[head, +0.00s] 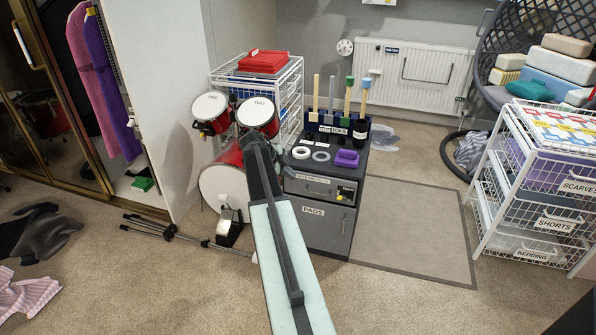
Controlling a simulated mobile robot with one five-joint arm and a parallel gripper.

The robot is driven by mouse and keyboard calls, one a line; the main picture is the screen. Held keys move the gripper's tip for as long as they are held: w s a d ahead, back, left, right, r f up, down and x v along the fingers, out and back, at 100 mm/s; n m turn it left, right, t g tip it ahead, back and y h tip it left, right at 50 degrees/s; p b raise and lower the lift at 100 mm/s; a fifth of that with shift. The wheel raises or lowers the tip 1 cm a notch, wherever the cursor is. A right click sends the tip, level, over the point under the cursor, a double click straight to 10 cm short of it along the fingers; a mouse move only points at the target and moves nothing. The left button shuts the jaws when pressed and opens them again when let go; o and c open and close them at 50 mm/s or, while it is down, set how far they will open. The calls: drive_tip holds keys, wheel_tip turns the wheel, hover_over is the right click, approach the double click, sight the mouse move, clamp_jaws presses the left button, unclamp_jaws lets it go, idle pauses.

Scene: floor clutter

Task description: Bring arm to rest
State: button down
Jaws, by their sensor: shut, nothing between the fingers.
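My arm stretches from the bottom centre of the head view up and away, with a pale panel and a dark bar along it. My gripper (252,140) is at its dark far end, shut and empty. It shows in front of the drum kit and left of the grey cabinet in the picture. The fingertips are small and dark against the drums, and I cannot tell how far they are from them.
A red drum kit (221,186) and a grey cabinet (326,238) with tools and rings on top stand ahead. A white wire drawer unit (497,205) is at right. A tripod (170,232) and dark cloth (40,230) lie at left. The grey mat (415,230) is clear.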

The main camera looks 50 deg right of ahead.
drive_tip(key=p+v, duration=0.2)
drive_tip(key=v, duration=0.3)
drive_tip(key=shift+a+r+p, duration=0.1)
drive_tip(key=shift+r+p, duration=0.05)
drive_tip(key=shift+p, duration=0.15)
